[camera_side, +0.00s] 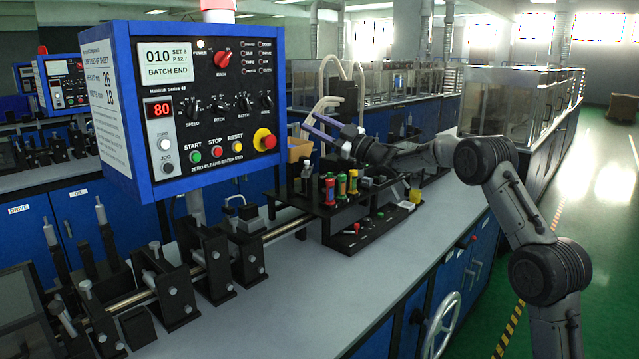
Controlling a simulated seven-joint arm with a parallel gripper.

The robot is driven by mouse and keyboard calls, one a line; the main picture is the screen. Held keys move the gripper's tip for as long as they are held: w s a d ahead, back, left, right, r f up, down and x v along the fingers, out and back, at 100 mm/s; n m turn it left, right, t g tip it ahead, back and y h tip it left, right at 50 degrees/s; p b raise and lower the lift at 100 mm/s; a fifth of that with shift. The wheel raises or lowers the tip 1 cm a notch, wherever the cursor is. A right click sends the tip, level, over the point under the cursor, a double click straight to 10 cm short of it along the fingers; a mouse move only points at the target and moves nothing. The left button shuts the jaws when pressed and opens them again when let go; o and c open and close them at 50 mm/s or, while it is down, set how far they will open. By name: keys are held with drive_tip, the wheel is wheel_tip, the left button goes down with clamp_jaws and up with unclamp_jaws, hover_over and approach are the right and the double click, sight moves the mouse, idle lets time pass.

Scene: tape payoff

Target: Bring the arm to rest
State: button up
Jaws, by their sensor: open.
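My arm reaches in from the right, bent over the bench's right end. My gripper (318,132) is at the arm's left end, above and behind the black fixture (310,205). Its pale, bluish fingers point left and stand apart, with nothing visible between them. Small coloured parts, red (330,188), green (342,184) and yellow (353,182), stand upright in the fixture below the gripper. The gripper appears clear of them.
A blue control panel (200,100) hangs over the bench at left, its screen reading BATCH END. Black brackets on a rod (150,290) line the grey bench top (300,290). A tan box (298,150) sits behind the fixture. A handwheel (440,325) is on the bench front.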

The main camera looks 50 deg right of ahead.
drive_tip(key=s+a+r+n+y, duration=0.1)
drive_tip(key=s+a+r+y, duration=0.15)
drive_tip(key=a+r, duration=0.4)
drive_tip(key=s+a+r+n+y, duration=0.1)
drive_tip(key=s+a+r+n, duration=0.15)
drive_tip(key=a+r, duration=0.4)
drive_tip(key=s+a+r+m+h, duration=0.2)
drive_tip(key=s+a+m+h, duration=0.1)
drive_tip(key=s, duration=0.3)
drive_tip(key=s+a+r+m+h, duration=0.2)
drive_tip(key=s+r+m+h, duration=0.15)
drive_tip(key=s, duration=0.35)
drive_tip(key=s+a+f+m+g, duration=0.1)
drive_tip(key=s+f+m+g, duration=0.2)
drive_tip(key=s+f+g, duration=0.5)
drive_tip(key=s+a+f+m+g+h, duration=0.1)
drive_tip(key=s+f+g, duration=0.6)
drive_tip(key=s+f, duration=1.5)
wheel_tip(320, 180, down, 8)
drive_tip(key=shift+a+r+m+g+h, duration=0.3)
drive_tip(key=shift+a+m+g, duration=0.15)
drive_tip(key=shift+m, duration=0.55)
drive_tip(key=shift+s, duration=0.1)
